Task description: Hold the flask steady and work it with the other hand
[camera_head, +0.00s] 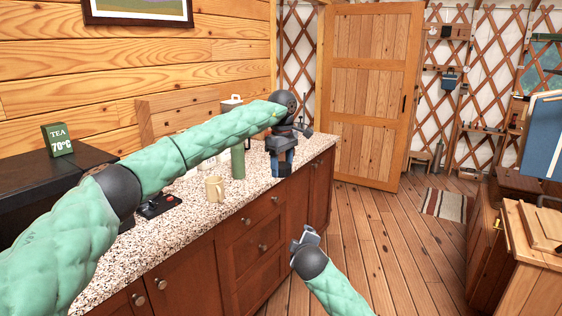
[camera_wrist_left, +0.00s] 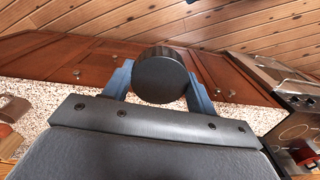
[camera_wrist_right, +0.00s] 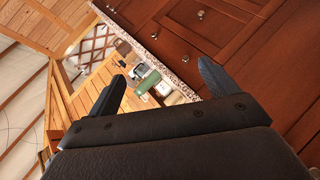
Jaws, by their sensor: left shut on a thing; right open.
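My left gripper (camera_head: 282,165) points down over the counter's far end, its blue fingers shut on a dark round thing. In the left wrist view this is the flask (camera_wrist_left: 160,82), as far as I can tell, seen end-on as a dark cap with a ribbed rim between the fingers. The rest of its body is hidden. A green cylinder (camera_head: 238,162) stands on the counter to the left of that gripper, its top partly behind my arm. My right gripper (camera_head: 308,238) is open and empty in front of the cabinets, apart from the flask; its spread fingers show in the right wrist view (camera_wrist_right: 160,85).
A green tea box (camera_head: 57,140) sits on a black unit at left.

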